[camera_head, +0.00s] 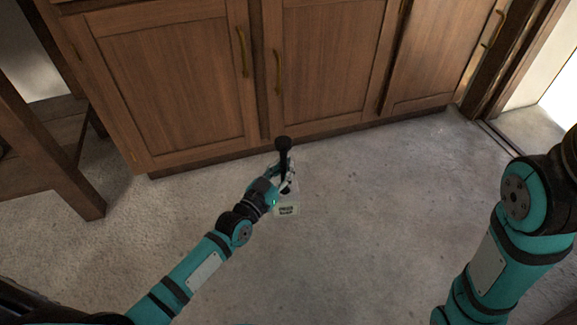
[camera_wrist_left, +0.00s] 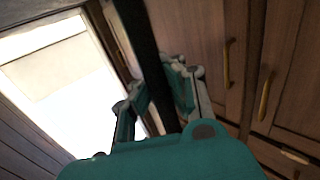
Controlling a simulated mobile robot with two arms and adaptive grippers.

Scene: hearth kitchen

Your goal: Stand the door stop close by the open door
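The door stop (camera_head: 283,145) is a dark upright piece with a rounded black top and a thin stem. My left gripper (camera_head: 286,176) has its fingers closed around the stem, in the middle of the head view. In the left wrist view the black stem (camera_wrist_left: 148,50) runs between the fingers (camera_wrist_left: 158,95). The lower end of the stop is hidden. A bright doorway (camera_head: 535,105) opens at the upper right. My right gripper is out of frame.
Wooden cabinets (camera_head: 170,85) with brass handles line the back. A wooden table leg (camera_head: 45,160) stands at the left. The grey floor (camera_head: 370,220) is clear between the cabinets and my right arm. A dark threshold strip (camera_head: 497,138) edges the doorway.

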